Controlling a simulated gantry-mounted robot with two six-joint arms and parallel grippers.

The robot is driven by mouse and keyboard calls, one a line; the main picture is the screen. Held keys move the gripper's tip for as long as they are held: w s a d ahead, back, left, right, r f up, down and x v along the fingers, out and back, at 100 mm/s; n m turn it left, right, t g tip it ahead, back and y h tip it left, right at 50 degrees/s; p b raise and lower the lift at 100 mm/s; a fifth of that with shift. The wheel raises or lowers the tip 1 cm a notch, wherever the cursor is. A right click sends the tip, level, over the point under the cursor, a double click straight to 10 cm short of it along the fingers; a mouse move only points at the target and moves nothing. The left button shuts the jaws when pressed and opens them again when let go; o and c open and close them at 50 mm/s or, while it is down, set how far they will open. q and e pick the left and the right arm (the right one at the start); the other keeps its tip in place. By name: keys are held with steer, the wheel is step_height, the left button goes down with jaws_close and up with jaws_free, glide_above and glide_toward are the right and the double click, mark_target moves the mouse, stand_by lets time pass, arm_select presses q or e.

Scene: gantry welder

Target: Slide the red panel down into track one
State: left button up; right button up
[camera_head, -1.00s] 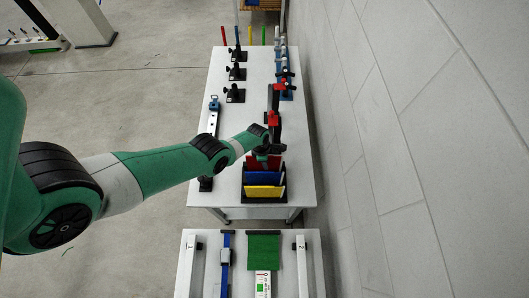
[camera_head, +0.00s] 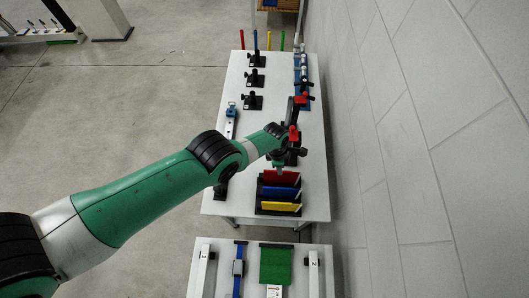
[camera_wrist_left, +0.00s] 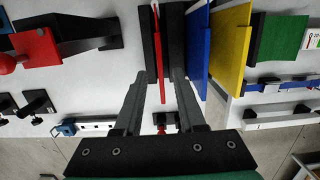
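The red panel (camera_head: 284,177) stands upright in a black rack (camera_head: 262,207), behind the blue panel (camera_head: 281,193) and the yellow panel (camera_head: 281,206). In the left wrist view the red panel (camera_wrist_left: 160,62) shows edge-on between the two fingers of my left gripper (camera_wrist_left: 161,85). The fingers are apart, with a gap on each side of the panel. In the head view my left gripper (camera_head: 279,166) is low at the back of the rack. A white post marked 1 (camera_head: 203,270) stands on the front table, and a post marked 2 (camera_head: 313,270) stands to its right. My right gripper is not seen.
A green panel (camera_head: 275,265) and a blue rail (camera_head: 239,270) lie between the numbered posts. Black clamps (camera_head: 254,80) and red-tipped fixtures (camera_head: 296,118) stand on the main table. The grey wall (camera_head: 400,120) is close on the right.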

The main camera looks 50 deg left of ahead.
arm_select(q)
steer(key=shift+d+r, duration=0.1)
stand_by(0.3)
steer(key=w+r+m+t, duration=0.6)
steer(key=w+r+m, duration=0.1)
steer(key=w+r, duration=0.85)
steer(key=w+d+r+m+t, duration=0.1)
steer(key=w+r+m+t, duration=0.2)
steer(key=r, duration=0.6)
steer(key=w+d+r+m+t, duration=0.1)
steer(key=w+r+m+t, duration=0.2)
steer(key=r, duration=0.6)
steer(key=s+d+r+m+t, duration=0.1)
steer(key=s+r+m+t, duration=0.15)
steer(key=r, duration=0.75)
steer(key=s+d+r+m+t, duration=0.1)
steer(key=s+r+m+t, duration=0.15)
steer(key=r, duration=0.65)
steer(key=s+d+r+m+t, duration=0.1)
steer(key=s+r+m+t, duration=0.8)
steer(key=s+r, duration=1.2)
steer(key=s+m, duration=0.1)
steer(key=s, duration=0.1)
steer(key=shift+s+d+r, duration=0.25)
steer(key=shift+s+d, duration=0.1)
steer(key=shift+o, duration=0.5)
steer(key=shift+w+h, duration=0.1)
steer(key=shift+h, duration=0.4)
